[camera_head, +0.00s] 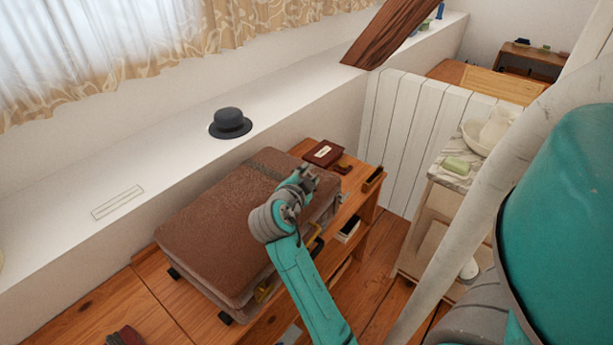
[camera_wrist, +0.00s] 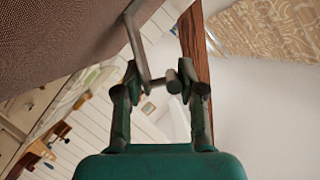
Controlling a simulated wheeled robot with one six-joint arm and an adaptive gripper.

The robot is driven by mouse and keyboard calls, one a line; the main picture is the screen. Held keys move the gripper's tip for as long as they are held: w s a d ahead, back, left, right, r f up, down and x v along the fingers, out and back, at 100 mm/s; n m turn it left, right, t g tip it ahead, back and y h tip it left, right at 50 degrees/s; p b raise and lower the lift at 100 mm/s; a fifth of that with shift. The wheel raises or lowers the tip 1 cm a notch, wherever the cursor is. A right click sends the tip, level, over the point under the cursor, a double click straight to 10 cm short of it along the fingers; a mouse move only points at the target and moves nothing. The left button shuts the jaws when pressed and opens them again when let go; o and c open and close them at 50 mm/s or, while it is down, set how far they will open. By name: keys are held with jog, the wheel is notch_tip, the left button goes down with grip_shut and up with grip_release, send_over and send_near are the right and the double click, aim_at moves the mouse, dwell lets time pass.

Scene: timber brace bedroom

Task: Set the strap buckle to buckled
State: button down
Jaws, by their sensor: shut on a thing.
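A brown suitcase (camera_head: 215,235) lies flat on a wooden bench, with a dark strap (camera_head: 268,165) across its top near the far end. My gripper (camera_head: 305,181) is at the suitcase's right edge, by the strap end, and hides the buckle in the head view. In the wrist view my gripper (camera_wrist: 160,78) is shut on a bent grey metal piece, which looks like part of the strap buckle (camera_wrist: 141,48). It reaches from the suitcase edge down between the fingers. I cannot make out how the strap runs through it.
A dark red book (camera_head: 323,153) lies on the bench beyond the suitcase. A dark hat (camera_head: 230,123) sits on the white ledge behind. A marble-topped washstand (camera_head: 450,173) with a bowl stands to the right. Wooden floor shows between bench and washstand.

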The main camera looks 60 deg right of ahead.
aim_at(316, 198)
jog(key=shift+s+a+f+m+t+h, duration=0.1)
jog(key=shift+s+f+m+t+h, duration=0.2)
jog(key=shift+m, duration=0.25)
jog(key=shift+s+a+f+m+t+h, duration=0.1)
jog(key=shift+s+m+t+h, duration=0.1)
jog(key=shift+s+m+t, duration=0.25)
jog(key=shift+s+f+m+t+h, duration=0.15)
jog(key=shift+s+f+m+h, duration=0.2)
jog(key=shift+m, duration=0.5)
jog(key=shift+s+f+m+t+h, duration=0.1)
jog(key=shift+s+f+m+h, duration=0.2)
jog(key=shift+m, duration=0.55)
jog(key=c, duration=0.7)
grip_release()
jog(key=shift+c, duration=0.2)
jog(key=shift+f, duration=0.1)
jog(key=shift+s, duration=0.1)
